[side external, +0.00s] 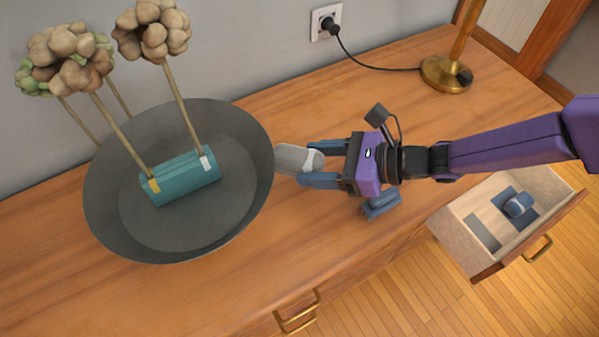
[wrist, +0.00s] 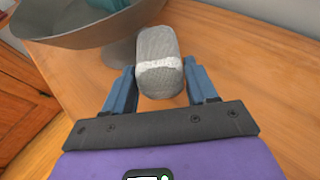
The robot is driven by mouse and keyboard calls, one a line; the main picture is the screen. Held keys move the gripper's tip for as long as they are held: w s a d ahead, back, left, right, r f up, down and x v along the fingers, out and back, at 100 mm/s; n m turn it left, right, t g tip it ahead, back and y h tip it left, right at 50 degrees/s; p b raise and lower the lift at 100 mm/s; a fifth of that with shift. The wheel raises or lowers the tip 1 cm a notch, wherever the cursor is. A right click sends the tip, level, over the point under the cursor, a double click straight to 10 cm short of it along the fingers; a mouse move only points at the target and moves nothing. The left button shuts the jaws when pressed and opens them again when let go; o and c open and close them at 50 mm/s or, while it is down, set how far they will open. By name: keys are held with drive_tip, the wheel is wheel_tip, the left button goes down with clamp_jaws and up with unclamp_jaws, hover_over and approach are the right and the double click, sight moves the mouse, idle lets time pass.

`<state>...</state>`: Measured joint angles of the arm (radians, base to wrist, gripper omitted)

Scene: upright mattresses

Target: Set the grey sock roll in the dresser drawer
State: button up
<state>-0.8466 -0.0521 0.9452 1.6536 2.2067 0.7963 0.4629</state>
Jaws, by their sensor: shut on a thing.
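The grey sock roll (side external: 293,158) has a pale band around it and sits between the blue fingers of my gripper (side external: 318,166). In the wrist view the roll (wrist: 160,62) is held between both fingertips of my gripper (wrist: 162,85). It is close to the right rim of a dark grey bowl; I cannot tell whether it touches. The dresser drawer (side external: 447,223) is pulled open at the lower right, away from my gripper. Inside it lies a blue rolled item on a dark blue patch.
The wide bowl (side external: 240,215) holds a teal block (side external: 182,182) with stalks carrying knobbly heads. A blue object (side external: 381,205) lies on the dresser top (side external: 330,245) below my gripper. A brass lamp base (side external: 445,74) and a plugged cord are at the back. The front top is clear.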

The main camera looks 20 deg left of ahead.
drive_tip(key=a+f, duration=0.1)
drive_tip(key=w+a+f, duration=0.1)
drive_tip(key=f, duration=0.1)
drive_tip(key=w+a+f, duration=0.1)
drive_tip(key=f, duration=0.1)
drive_tip(key=shift+a+f, duration=0.2)
drive_tip(key=shift+a, duration=0.15)
drive_tip(key=shift+w+f, duration=0.1)
drive_tip(key=shift+f, duration=1.4)
drive_tip(key=shift+f, duration=0.15)
drive_tip(key=o, duration=1.1)
drive_tip(key=shift+o, duration=0.2)
